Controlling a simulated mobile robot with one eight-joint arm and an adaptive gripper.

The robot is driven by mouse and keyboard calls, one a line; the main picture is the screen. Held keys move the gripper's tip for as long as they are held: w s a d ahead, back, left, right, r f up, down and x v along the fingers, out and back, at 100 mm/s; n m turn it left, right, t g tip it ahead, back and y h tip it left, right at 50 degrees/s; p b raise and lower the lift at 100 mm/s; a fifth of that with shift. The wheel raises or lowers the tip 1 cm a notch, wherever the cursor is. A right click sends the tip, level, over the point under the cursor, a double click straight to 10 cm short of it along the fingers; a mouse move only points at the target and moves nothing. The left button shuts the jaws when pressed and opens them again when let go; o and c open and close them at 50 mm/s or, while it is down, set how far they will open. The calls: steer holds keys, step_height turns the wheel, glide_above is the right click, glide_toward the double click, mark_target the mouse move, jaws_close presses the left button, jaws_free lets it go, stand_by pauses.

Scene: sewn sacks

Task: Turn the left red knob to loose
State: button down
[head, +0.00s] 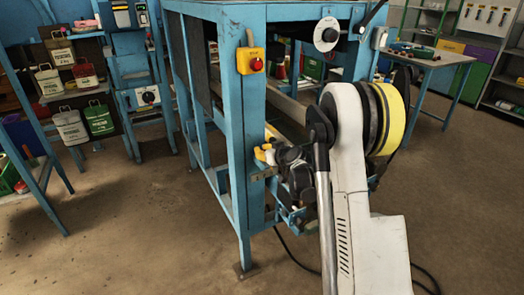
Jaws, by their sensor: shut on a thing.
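My gripper (268,155) is low beside the front blue leg of the bench frame (243,150), at a small bracket on it. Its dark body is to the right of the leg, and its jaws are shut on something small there. A yellow part shows at the jaws. The left red knob cannot be made out clearly; the gripper hides the spot it is closed on. Its turn position cannot be seen. A yellow box with a red button (257,66) is higher on the same leg, apart from my gripper.
A round white dial plate (327,34) hangs at the frame's upper right. Small sacks (71,126) hang on a blue rack at left. A side table (430,60) with tools stands at back right. A dark cable lies on the floor. The floor at left front is clear.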

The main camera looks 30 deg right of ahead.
steer(key=shift+s+f, duration=0.1)
steer(key=shift+f, duration=0.05)
steer(key=c, duration=1)
jaws_free()
steer(key=shift+c, duration=0.2)
steer(key=v, duration=0.8)
steer(key=shift+a, duration=0.1)
